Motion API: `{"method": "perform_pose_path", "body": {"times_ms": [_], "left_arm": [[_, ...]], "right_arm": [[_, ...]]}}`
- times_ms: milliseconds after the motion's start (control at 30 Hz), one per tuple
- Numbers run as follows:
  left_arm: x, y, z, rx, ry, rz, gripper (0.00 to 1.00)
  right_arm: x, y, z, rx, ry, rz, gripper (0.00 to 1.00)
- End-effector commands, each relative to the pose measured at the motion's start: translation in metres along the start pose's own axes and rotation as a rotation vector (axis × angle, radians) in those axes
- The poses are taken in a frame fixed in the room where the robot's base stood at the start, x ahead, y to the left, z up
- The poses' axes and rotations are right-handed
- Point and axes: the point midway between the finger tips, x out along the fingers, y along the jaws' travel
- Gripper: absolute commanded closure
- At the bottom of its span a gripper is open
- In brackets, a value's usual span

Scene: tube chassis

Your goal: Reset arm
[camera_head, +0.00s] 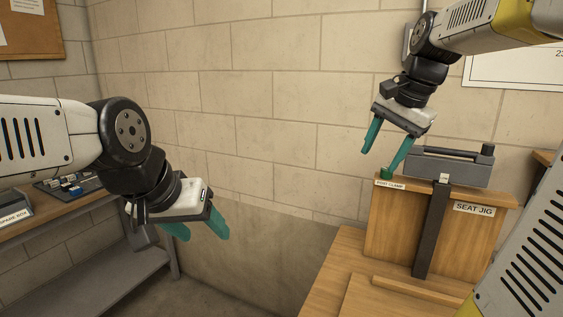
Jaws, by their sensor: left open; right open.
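My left gripper (203,231) hangs in the left middle of the head view, teal fingers apart and pointing down, with nothing between them. It is over open floor, to the right of the left bench. My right gripper (377,161) is at the upper right, open and empty, its teal fingers pointing down and left. Its nearer finger ends just above the upper left corner of the wooden seat jig (397,225), by the "POST CLAMP" label (389,184). Whether that finger touches the jig cannot be told.
The jig carries a grey clamp block (447,166) and a dark upright bar (432,232). It stands on a wooden bench (335,275). A left bench (62,219) holds a tray of small parts (68,184) and a spare box (14,209). The space between benches is clear.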

Motion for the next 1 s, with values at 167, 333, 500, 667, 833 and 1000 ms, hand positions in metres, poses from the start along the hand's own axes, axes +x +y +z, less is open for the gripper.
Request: {"method": "perform_pose_path", "body": {"times_ms": [167, 333, 500, 667, 833, 1000], "left_arm": [[0.000, 0.000, 0.000, 0.000, 0.000, 0.000, 0.40], [0.000, 0.000, 0.000, 0.000, 0.000, 0.000, 0.40], [0.000, 0.000, 0.000, 0.000, 0.000, 0.000, 0.40], [0.000, 0.000, 0.000, 0.000, 0.000, 0.000, 0.40], [0.000, 0.000, 0.000, 0.000, 0.000, 0.000, 0.40], [0.000, 0.000, 0.000, 0.000, 0.000, 0.000, 0.40]], "right_arm": [[0.007, 0.025, 0.069, -0.320, 0.051, -0.065, 0.45], [0.026, 0.052, 0.125, -0.608, 0.120, -0.096, 0.45], [0.044, 0.073, 0.159, -0.799, 0.173, -0.103, 0.45], [0.051, 0.080, 0.170, -0.867, 0.192, -0.101, 0.45], [0.051, 0.080, 0.170, -0.867, 0.192, -0.101, 0.45], [0.051, 0.080, 0.170, -0.867, 0.192, -0.101, 0.45]]}}
